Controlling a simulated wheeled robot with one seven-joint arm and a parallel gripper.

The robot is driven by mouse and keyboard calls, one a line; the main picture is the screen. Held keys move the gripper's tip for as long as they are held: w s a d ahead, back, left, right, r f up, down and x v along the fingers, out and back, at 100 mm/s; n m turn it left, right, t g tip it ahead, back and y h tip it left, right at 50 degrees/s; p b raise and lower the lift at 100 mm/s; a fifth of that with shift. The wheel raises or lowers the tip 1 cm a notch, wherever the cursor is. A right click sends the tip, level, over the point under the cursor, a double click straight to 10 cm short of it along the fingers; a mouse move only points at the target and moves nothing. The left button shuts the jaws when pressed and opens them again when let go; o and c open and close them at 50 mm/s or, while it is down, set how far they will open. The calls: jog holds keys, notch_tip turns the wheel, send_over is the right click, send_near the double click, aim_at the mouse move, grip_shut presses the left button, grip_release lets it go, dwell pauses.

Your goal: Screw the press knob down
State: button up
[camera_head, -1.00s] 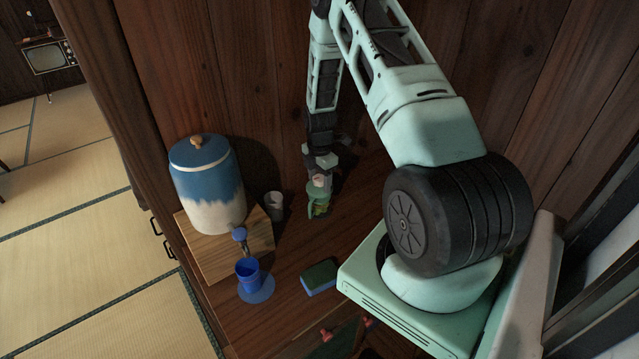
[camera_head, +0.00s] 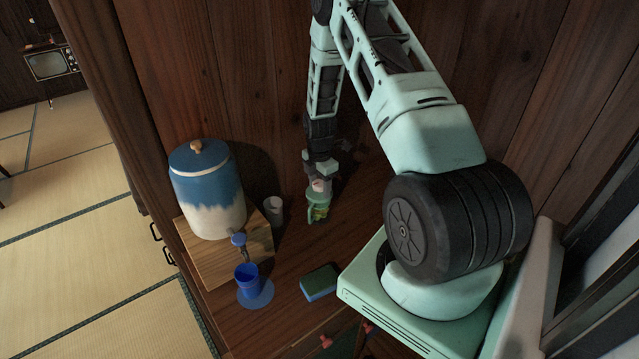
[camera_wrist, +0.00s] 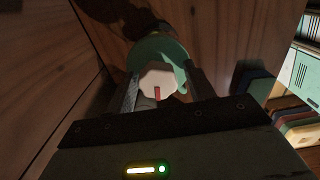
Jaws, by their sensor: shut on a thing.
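The press is a small green-topped jar (camera_head: 319,208) standing on the wooden counter near the wall. Its pale round knob (camera_head: 319,185) is on top. In the wrist view the white knob (camera_wrist: 158,82) carries a red mark pointing toward the camera, with the green rim (camera_wrist: 162,50) of the press behind it. My gripper (camera_head: 320,182) points down from above and is shut on the knob, one finger on each side. The fingers also show in the wrist view (camera_wrist: 160,88). The press stands upright; its lower body is partly hidden in the wrist view.
A blue and white dispenser (camera_head: 208,190) stands on a wooden board (camera_head: 262,240) to the left, with a blue cup (camera_head: 247,276) on a blue coaster (camera_head: 264,298) below its tap. A grey cup (camera_head: 273,210) and a green-blue sponge (camera_head: 319,281) are near the press.

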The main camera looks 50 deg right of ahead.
aim_at(319, 183)
jog(key=shift+a+f, duration=0.1)
jog(key=shift+f, duration=0.5)
jog(key=m, duration=0.3)
jog(key=shift+f+m+b, duration=0.1)
jog(key=shift+m+b, duration=0.25)
jog(key=shift+m, duration=0.05)
jog(key=m, duration=0.5)
jog(key=shift+a+m, duration=0.15)
jog(key=shift+m, duration=0.15)
jog(key=shift+c, duration=0.9)
jog(key=m, duration=0.4)
jog(key=shift+b, duration=0.4)
jog(key=shift+c, duration=1)
jog(key=m, duration=0.6)
jog(key=shift+s+m, duration=0.1)
jog(key=shift+m, duration=0.2)
jog(key=o, duration=0.5)
jog(key=shift+r+p, duration=0.5)
jog(key=shift+r, duration=0.05)
jog(key=shift+o, duration=1.3)
jog(key=shift+r, duration=0.4)
jog(key=shift+w+d+r+p, duration=0.15)
jog(key=shift+r+p, duration=1.1)
jog(key=shift+r, duration=0.65)
jog(key=shift+w+d+r+p, duration=0.15)
jog(key=shift+r+p, duration=1.1)
jog(key=shift+r, duration=0.65)
